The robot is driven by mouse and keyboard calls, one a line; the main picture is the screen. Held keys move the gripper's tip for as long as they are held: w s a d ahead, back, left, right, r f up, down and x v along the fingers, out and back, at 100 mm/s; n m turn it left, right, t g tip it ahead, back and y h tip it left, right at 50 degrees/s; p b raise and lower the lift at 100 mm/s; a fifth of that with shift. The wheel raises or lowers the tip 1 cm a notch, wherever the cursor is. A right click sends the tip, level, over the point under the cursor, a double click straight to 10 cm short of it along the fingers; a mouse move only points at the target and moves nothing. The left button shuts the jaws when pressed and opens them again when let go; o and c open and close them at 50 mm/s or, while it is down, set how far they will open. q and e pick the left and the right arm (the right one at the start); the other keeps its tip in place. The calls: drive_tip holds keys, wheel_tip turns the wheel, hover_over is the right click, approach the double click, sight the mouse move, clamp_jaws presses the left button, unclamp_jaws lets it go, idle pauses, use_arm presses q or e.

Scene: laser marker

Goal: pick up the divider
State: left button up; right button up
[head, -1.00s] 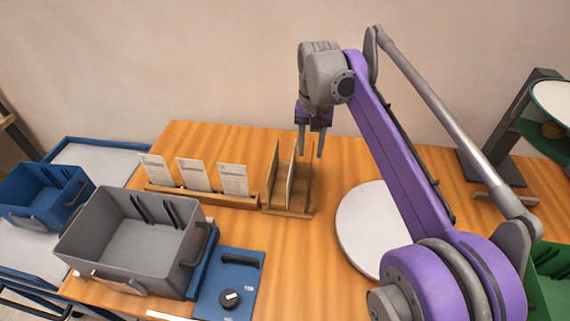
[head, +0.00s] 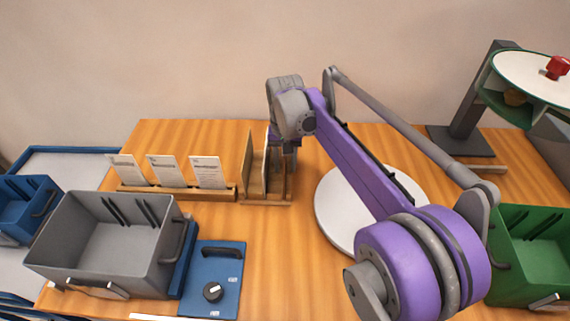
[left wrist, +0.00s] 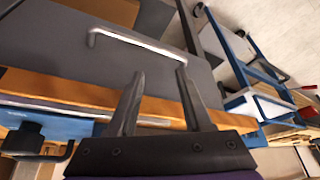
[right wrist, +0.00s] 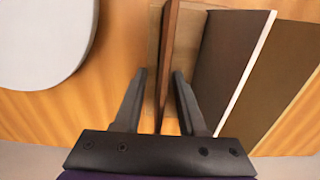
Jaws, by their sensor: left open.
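The dividers are thin upright wooden panels in a wooden rack (head: 262,203) on the table. In the head view one divider (head: 249,160) stands at the rack's left, with others close to its right. My right gripper (head: 286,165) points down at the rack's right side, partly hidden among the panels. In the right wrist view its fingers (right wrist: 163,85) are apart, on either side of one brown divider (right wrist: 169,35), with a visible gap. My left gripper (left wrist: 159,75) is open and empty in the left wrist view, and out of the head view.
A row of white cards in a wooden holder (head: 180,193) stands left of the rack. A grey bin (head: 105,245) and blue control box (head: 213,280) are in front. A round white plate (head: 335,215) lies right of the rack. A green bin (head: 530,255) is far right.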

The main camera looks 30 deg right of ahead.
drive_tip(key=shift+c, duration=0.2)
clamp_jaws()
